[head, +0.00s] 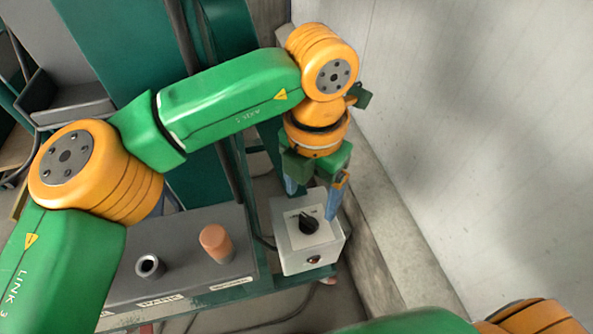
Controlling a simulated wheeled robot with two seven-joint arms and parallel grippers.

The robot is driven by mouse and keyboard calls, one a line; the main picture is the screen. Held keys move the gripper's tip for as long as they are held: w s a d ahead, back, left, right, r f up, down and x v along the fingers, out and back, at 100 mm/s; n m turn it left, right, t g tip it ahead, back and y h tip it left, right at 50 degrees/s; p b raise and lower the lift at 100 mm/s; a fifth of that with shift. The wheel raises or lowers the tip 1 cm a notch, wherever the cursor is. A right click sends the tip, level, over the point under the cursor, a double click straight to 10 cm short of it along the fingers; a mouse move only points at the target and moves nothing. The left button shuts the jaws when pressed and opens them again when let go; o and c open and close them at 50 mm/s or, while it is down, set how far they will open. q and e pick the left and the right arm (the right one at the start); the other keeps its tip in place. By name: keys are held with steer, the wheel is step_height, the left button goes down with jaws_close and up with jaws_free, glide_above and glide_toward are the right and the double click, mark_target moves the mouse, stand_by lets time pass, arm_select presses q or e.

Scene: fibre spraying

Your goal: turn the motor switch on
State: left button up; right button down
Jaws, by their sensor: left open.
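The motor switch is a black rotary knob (308,223) on the top face of a light grey box (294,251). A small dark red button or lamp (314,259) is on the box's front. My left gripper (312,196) points down over the back of the box, its blue-tipped fingers spread apart with nothing between them. The right finger comes down close to the knob's upper right; the left finger is at the box's back left. I cannot tell whether either finger touches the box. The label by the knob is too small to read. My right gripper is out of view.
A dark grey block (192,262) left of the box holds an orange-brown cylinder (216,242) and an open-topped tube (150,266). Green machine panels (120,45) stand behind. A pale wall (480,130) and a concrete ledge (385,225) bound the right side.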

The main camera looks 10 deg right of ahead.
mark_target(308, 218)
arm_select(q)
steer(key=shift+w+a+f, duration=0.1)
steer(key=shift+w+f, duration=0.4)
steer(key=shift+f, duration=0.15)
steer(key=f, duration=0.1)
steer(key=s+f, duration=0.1)
steer(key=f, duration=0.1)
steer(key=f+p, duration=0.1)
steer(key=f, duration=0.1)
steer(key=shift+s, duration=0.25)
steer(key=shift+w+f, duration=0.25)
steer(key=shift+s, duration=0.1)
jaws_close()
steer(key=shift+f+m+b, duration=0.1)
steer(key=shift+m+b, duration=0.85)
steer(key=shift+m, duration=0.15)
steer(key=m+b, duration=0.1)
steer(key=m, duration=0.2)
steer(key=shift+b, duration=0.35)
steer(key=m, duration=0.4)
steer(key=shift+b, duration=0.4)
steer(key=shift+m, duration=2.3)
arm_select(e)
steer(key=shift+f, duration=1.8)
